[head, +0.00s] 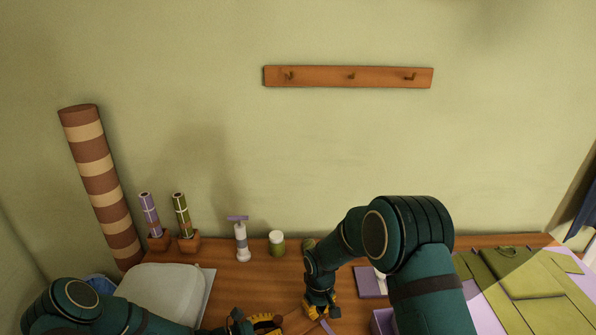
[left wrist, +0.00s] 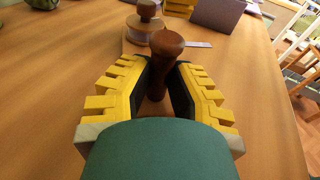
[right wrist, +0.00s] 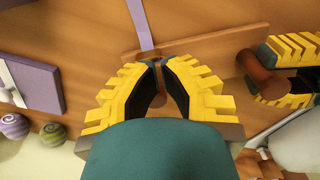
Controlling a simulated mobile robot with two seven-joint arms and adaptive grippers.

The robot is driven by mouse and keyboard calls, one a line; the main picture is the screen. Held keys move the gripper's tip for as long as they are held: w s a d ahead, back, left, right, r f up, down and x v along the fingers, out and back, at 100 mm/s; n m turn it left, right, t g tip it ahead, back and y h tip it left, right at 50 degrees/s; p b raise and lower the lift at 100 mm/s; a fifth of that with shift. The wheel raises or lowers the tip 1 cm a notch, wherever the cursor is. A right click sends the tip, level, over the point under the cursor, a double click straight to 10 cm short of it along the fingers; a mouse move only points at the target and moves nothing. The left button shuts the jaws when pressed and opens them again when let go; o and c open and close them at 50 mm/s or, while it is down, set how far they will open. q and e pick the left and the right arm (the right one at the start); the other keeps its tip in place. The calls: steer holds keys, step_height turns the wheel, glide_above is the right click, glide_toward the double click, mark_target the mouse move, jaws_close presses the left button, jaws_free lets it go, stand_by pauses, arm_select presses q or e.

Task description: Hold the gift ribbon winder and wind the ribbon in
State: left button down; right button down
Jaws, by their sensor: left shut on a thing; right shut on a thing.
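The gift ribbon winder is brown wood. In the left wrist view its upright handle (left wrist: 166,75) stands between the fingers of my left gripper (left wrist: 165,90), which is shut on it. A round spool with a knob (left wrist: 148,12) lies beyond, with purple ribbon (left wrist: 196,43) running right. In the right wrist view my right gripper (right wrist: 157,68) is shut on a small brown part of the winder, mostly hidden between the fingers. Purple ribbon (right wrist: 140,24) runs away at the top. My left gripper (right wrist: 287,70) shows at the right, at the handle (right wrist: 260,70). In the head view the arms hide most of the winder.
A purple box (right wrist: 32,85) and swirled balls (right wrist: 14,126) lie at the left of the right wrist view. Green bags (head: 520,275) lie at the right.

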steer(key=shift+r, duration=2.8)
steer(key=shift+w+d+f, duration=0.25)
steer(key=shift+w+f, duration=0.1)
steer(key=shift+f, duration=0.65)
steer(key=shift+w+d+f, duration=0.25)
steer(key=shift+w+f, duration=0.05)
steer(key=shift+f, duration=0.7)
steer(key=shift+w+d+f, duration=0.25)
steer(key=shift+w+f, duration=0.1)
steer(key=shift+f, duration=0.75)
steer(key=shift+w+a, duration=0.35)
steer(key=shift+a, duration=0.2)
steer(key=shift+s+a, duration=0.25)
steer(key=shift+a, duration=0.35)
steer(key=shift+s, duration=0.15)
